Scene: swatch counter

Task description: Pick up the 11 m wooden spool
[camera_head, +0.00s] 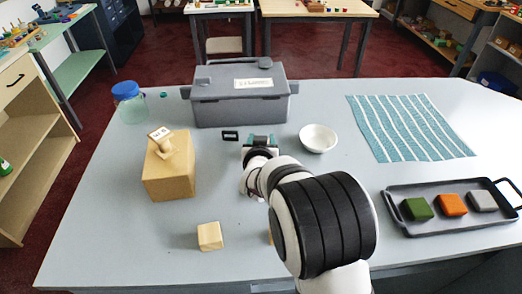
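A light wooden spool-like piece (169,147) sits on top of a tan wooden block (169,176) at the left of the counter. A white label with dark marks is on its upper end, too small to read surely. My gripper (260,139) is near the middle of the counter, in front of the grey box and to the right of the spool-like piece, apart from it. My wrist and arm hide much of the gripper, so whether its fingers are open or shut does not show.
A grey lidded box (240,109) stands behind my gripper.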

